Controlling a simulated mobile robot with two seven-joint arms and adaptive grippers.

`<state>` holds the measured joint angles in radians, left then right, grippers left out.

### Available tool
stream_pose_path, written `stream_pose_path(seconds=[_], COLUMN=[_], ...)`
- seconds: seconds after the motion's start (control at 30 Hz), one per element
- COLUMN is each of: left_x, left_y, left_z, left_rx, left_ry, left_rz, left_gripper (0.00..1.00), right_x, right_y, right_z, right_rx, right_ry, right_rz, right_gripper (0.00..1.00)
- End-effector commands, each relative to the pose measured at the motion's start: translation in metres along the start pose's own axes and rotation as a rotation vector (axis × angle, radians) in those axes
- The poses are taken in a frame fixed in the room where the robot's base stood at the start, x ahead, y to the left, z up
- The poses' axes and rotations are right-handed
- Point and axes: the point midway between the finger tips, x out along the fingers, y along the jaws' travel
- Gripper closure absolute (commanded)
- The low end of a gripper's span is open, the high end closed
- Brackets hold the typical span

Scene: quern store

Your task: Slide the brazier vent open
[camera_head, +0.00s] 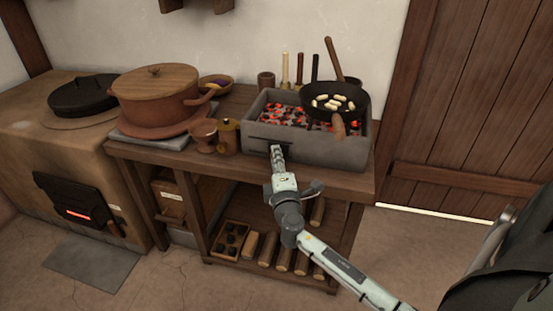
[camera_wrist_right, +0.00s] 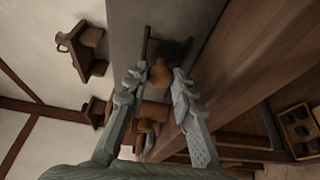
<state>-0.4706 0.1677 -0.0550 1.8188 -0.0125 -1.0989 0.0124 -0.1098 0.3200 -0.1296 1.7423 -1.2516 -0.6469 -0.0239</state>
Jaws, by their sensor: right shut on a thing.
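The grey stone brazier (camera_head: 345,152) stands at the right end of the wooden table, with glowing coals inside. A dark vent slot (camera_head: 259,139) runs along its front face. My right gripper (camera_head: 277,150) is at this slot, shut on the vent handle, whose grip is mostly hidden by the fingers. In the wrist view the right gripper's fingers (camera_wrist_right: 160,78) point at the brazier's grey face (camera_wrist_right: 143,18), near the dark vent bar (camera_wrist_right: 148,42). A rounded brown thing shows between the fingertips; I cannot tell whether it is the handle or something beyond. My left gripper is not in view.
A black pan (camera_head: 322,104) with pale pieces sits over the coals. A brass-coloured jug (camera_head: 228,140) and a clay cup (camera_head: 204,133) stand just left of the brazier. A large lidded pot (camera_head: 150,98) is further left. Logs (camera_head: 268,249) lie on the shelf below.

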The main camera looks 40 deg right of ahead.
Motion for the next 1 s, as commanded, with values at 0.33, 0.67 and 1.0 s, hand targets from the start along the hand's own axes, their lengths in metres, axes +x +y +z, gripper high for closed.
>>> stream_pose_path(seconds=[0.33, 0.67, 1.0], left_x=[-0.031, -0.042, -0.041], left_y=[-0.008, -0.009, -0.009], left_z=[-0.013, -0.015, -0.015], left_rx=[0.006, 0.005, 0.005], left_ry=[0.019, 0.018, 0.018], left_rz=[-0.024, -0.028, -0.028], left_gripper=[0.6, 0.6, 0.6], right_x=[0.017, 0.021, 0.021], right_y=[-0.003, 0.001, 0.0], right_z=[-0.043, -0.052, -0.051], right_rx=[0.005, 0.001, 0.001], right_ry=[0.001, 0.005, 0.003], right_rz=[0.001, 0.001, 0.001], right_gripper=[1.0, 1.0, 0.67])
